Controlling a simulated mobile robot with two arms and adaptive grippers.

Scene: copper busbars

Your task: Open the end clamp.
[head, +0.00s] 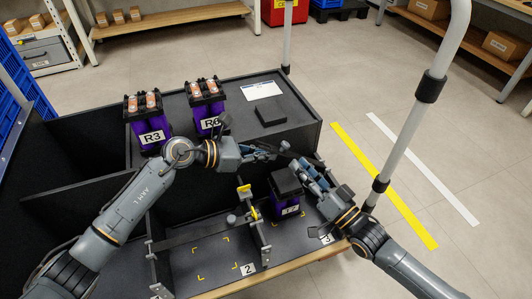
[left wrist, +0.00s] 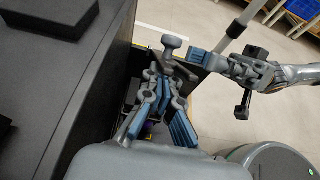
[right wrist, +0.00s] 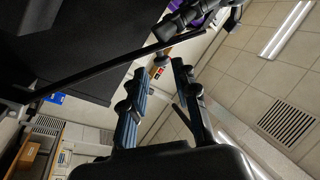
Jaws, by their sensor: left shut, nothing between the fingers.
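A clamp-like frame (head: 264,238) with thin metal posts, yellow parts and a dark crossbar stands at the front of the black bench. A purple module with a black top (head: 287,203) stands just right of it. My left gripper (head: 268,153) is shut and empty above and behind this module. In the left wrist view its fingers (left wrist: 168,105) are together, near a grey knob (left wrist: 172,42). My right gripper (head: 312,172) is close on the module's right side. In the right wrist view its fingers (right wrist: 158,85) are apart, with nothing seen between them. A dark bar (right wrist: 100,70) crosses beyond them.
Purple modules labelled R3 (head: 152,133) and another (head: 209,118) stand on the rear ledge, beside a black block (head: 270,114) and a white label (head: 261,90). Floor marked by yellow corners (head: 200,278) is clear. A white upright pole (head: 410,125) stands at right.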

